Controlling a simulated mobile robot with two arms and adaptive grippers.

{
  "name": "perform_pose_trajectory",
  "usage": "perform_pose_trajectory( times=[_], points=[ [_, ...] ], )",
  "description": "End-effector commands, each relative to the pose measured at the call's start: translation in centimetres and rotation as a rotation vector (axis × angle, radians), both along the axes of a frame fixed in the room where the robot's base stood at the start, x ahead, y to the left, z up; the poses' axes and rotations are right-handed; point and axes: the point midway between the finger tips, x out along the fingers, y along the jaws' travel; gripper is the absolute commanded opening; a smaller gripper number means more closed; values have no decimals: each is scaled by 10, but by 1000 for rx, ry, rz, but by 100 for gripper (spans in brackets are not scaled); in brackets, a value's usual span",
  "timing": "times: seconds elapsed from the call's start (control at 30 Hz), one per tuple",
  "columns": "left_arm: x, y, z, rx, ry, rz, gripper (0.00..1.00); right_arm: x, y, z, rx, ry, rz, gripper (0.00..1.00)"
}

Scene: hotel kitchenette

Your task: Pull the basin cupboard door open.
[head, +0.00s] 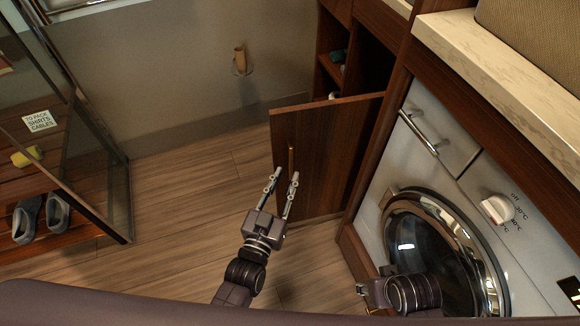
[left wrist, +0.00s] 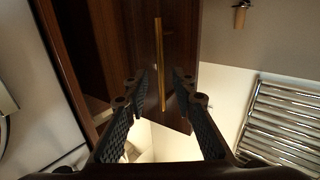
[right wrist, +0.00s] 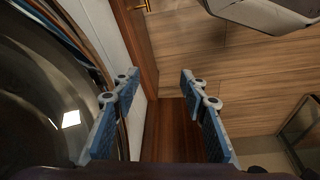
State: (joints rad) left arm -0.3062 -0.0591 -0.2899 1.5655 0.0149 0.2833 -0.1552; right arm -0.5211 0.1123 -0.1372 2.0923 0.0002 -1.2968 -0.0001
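The basin cupboard door (head: 330,140) is dark wood and stands swung open, out from the cabinet beside the washing machine. Its slim brass handle (head: 291,162) is upright near the free edge; it also shows in the left wrist view (left wrist: 159,62). My left gripper (head: 285,174) is open, its fingertips at the handle's lower end. In the left wrist view the handle lies between the spread fingers, with no finger seen closed on it. My right gripper (right wrist: 160,82) is open and empty, low in front of the washing machine.
The washing machine (head: 415,170) with its round glass door (head: 430,250) stands right of the cupboard. Dark open shelves (head: 335,72) show behind the door. A glass-sided rack (head: 70,130) with grey shoes (head: 40,215) stands at left. Wooden floor (head: 190,190) between is clear.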

Motion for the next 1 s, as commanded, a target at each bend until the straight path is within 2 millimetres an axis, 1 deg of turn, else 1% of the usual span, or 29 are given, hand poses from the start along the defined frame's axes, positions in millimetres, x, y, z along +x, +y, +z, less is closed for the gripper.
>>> perform_pose_trajectory(
  times=[0.03,0.2,0.3,0.4,0.53,1.0],
  points=[
    [-13,3,-1,1,3,-1,24,0,0,0,0,0,0,40],
    [-44,11,-1,1,2,-1,24,0,0,0,0,0,-1,40],
    [-56,15,0,0,0,0,24,0,0,0,0,0,-1,40],
    [-63,16,0,0,0,0,24,0,0,0,0,0,-1,40],
    [-66,17,1,-1,-3,0,24,0,0,0,0,0,-1,40],
    [-66,17,1,0,-1,0,24,0,0,0,0,0,-1,40]
  ],
)
